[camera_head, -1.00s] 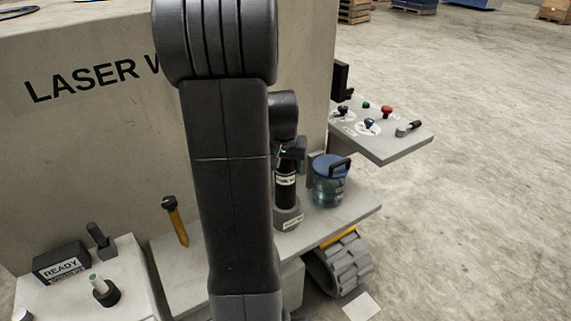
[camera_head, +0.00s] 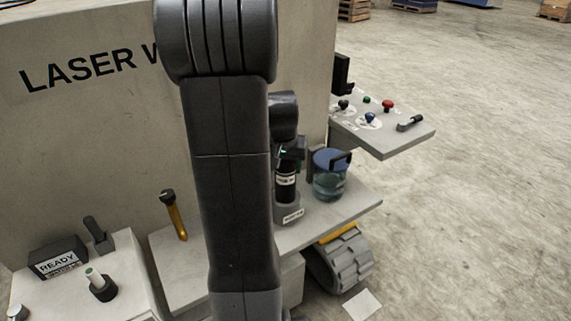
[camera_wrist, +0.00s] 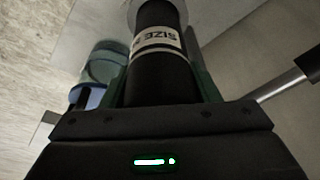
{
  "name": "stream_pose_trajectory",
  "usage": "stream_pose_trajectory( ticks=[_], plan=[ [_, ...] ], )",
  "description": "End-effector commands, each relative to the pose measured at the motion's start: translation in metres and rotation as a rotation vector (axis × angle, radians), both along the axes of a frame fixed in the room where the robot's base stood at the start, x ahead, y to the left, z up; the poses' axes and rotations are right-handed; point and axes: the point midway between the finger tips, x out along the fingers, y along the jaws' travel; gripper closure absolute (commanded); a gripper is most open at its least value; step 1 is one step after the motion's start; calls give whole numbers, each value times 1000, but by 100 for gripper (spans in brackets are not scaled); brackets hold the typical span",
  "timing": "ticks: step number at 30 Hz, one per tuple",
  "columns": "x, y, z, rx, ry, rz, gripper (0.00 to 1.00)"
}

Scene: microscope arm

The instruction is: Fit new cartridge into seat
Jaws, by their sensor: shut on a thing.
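The new cartridge, a black cylinder with a white label band, stands upright in the head view (camera_head: 285,187). Its lower end is at the grey seat (camera_head: 290,214) on the shelf; whether it is fully down inside I cannot tell. In the wrist view the cartridge (camera_wrist: 160,80) runs away from my gripper, its label reading "SIZE" and its far end at the round pale seat (camera_wrist: 170,6). My gripper (camera_head: 289,160) is shut on the upper part of the cartridge. My arm hides part of the shelf.
A blue-lidded clear jar (camera_head: 331,176) stands close right of the seat. A control panel (camera_head: 385,135) with knobs juts out behind it. A yellow-handled tool (camera_head: 176,218) stands at left. A READY box (camera_head: 58,258) and a pale-topped piece in a black holder (camera_head: 101,284) are at lower left.

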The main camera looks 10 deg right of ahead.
Motion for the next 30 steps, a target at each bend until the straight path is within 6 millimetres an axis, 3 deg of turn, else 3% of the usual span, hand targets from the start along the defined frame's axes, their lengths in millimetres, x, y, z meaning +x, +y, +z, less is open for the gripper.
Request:
stream_pose_trajectory(
  ticks=[30],
  plan=[
    [0, 0, -26, -1, -2, 0, 98]
  ],
)
